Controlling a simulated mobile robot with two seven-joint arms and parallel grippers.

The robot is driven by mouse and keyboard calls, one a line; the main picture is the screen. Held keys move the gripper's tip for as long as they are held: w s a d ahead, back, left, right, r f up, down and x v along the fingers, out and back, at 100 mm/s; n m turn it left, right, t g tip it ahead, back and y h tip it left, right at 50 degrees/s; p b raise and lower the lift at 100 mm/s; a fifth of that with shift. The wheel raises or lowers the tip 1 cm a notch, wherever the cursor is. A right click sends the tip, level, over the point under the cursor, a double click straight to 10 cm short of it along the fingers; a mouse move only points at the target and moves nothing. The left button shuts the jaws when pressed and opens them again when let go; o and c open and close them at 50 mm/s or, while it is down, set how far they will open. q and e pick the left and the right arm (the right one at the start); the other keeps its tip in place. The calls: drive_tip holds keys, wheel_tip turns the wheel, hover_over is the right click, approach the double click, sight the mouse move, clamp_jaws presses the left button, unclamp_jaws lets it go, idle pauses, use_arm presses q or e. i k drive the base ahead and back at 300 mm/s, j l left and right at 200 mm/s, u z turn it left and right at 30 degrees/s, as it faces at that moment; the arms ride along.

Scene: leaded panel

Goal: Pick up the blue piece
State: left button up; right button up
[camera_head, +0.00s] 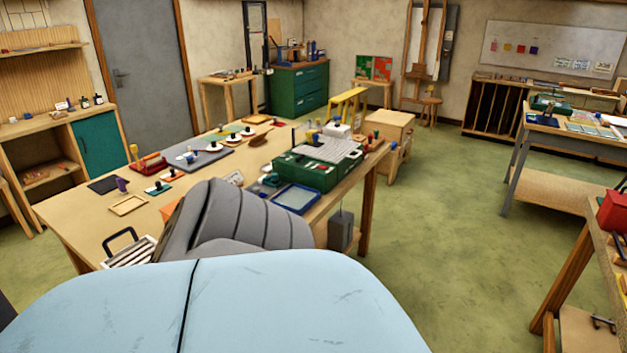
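I cannot single out the blue piece with certainty. Several small flat pieces with dark knobs lie on the wooden worktable (75,221); one looks teal-blue (158,189), and an orange one (172,176) lies just behind it. A small blue-topped item (190,157) stands on the grey mat (208,158). A blue-rimmed tray (296,199) lies at the table's right side. Neither of my grippers is in view. A grey ribbed shape and a pale blue surface, seemingly parts of my body, hide the near part of the table.
A green case (305,173) stands by the tray at the right edge. Green floor (430,220) is open to the right, before another bench (547,188).

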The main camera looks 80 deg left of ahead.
sight(256, 190)
drive_tip(key=u, duration=2.95)
